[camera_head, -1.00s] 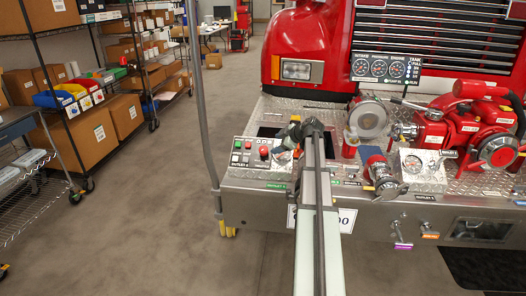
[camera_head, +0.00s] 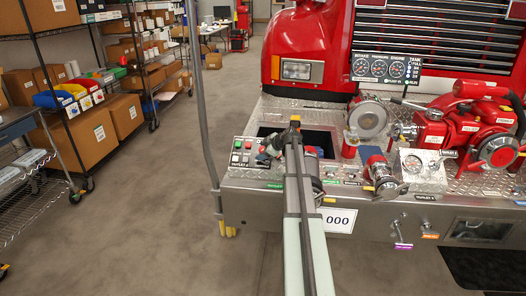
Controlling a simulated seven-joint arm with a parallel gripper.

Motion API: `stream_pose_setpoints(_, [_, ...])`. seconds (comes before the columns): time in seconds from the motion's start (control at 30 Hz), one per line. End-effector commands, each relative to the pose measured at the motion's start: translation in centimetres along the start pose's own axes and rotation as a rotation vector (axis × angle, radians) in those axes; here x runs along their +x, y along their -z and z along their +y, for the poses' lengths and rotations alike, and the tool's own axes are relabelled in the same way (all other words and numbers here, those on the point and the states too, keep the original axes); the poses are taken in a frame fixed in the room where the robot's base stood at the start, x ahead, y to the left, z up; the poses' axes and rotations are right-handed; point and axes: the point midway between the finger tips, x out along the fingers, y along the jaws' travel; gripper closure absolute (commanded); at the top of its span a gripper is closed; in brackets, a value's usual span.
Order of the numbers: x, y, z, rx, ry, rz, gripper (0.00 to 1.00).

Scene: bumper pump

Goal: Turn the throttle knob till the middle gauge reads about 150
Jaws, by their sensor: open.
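The control panel (camera_head: 240,160), with red and green buttons, sits at the left end of the deck. My gripper (camera_head: 263,158) is open, low over the right part of this panel. The red throttle knob seen there earlier is now hidden behind my gripper. I cannot tell whether the fingers are around it or touching it.
A dark rectangular opening (camera_head: 318,136) lies behind my arm. A grey post (camera_head: 205,110) stands at left.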

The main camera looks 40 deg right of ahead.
Motion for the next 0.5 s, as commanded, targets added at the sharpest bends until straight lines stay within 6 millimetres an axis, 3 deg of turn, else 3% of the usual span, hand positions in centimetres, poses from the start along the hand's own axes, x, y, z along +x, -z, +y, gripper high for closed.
stream_pose_setpoints(0.17, [-0.02, 0.00, 0.01, 0.000, 0.000, 0.000, 0.31])
stream_pose_setpoints(0.5, [-0.05, 0.00, 0.02, 0.000, -0.001, 0.000, 0.63])
